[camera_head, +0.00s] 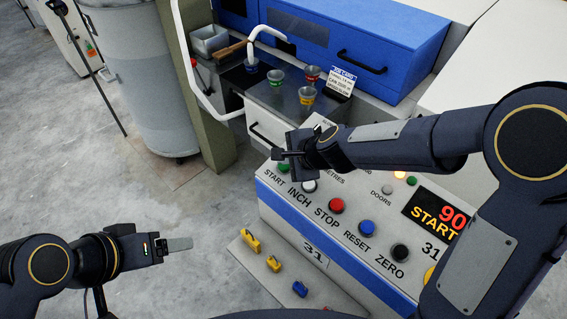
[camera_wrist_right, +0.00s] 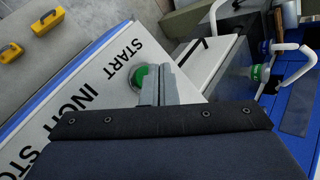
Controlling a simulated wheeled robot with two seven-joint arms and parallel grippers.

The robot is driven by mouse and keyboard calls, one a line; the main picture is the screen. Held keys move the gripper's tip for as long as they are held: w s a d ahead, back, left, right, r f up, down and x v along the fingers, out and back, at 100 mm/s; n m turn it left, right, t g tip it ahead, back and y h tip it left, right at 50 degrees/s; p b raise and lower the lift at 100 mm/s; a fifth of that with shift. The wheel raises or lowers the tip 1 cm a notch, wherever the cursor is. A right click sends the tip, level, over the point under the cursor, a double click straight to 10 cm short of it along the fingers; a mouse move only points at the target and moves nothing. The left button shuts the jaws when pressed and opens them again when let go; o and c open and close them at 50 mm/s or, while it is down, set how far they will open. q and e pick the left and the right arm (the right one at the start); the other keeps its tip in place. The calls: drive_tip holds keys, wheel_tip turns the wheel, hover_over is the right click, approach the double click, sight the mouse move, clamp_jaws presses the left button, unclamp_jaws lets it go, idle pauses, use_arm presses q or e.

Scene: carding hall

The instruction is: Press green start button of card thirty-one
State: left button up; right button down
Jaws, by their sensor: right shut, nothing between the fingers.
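The green start button (camera_head: 284,168) is at the left end of the panel marked 31 (camera_head: 330,243), above the word START. My right gripper (camera_head: 279,154) is shut and empty, and partly covers the button's far side in the head view. In the right wrist view the green button (camera_wrist_right: 139,77) shows just left of the shut fingertips (camera_wrist_right: 161,68). I cannot tell whether they touch it. My left gripper (camera_head: 181,244) is over the floor, left of the panel; its jaw opening is hidden from this angle.
White, red, blue and black buttons (camera_head: 336,206) line the panel to the right. A display (camera_head: 437,216) reads 90 START. Yellow and blue pieces (camera_head: 273,263) lie on a ledge below. Several small cups (camera_head: 276,77) stand behind on a dark surface.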

sight(281, 178)
drive_tip(key=r+p, duration=0.3)
drive_tip(key=s+a+r+p, duration=0.1)
drive_tip(key=p, duration=0.1)
drive_tip(key=shift+r, duration=0.4)
idle(0.5)
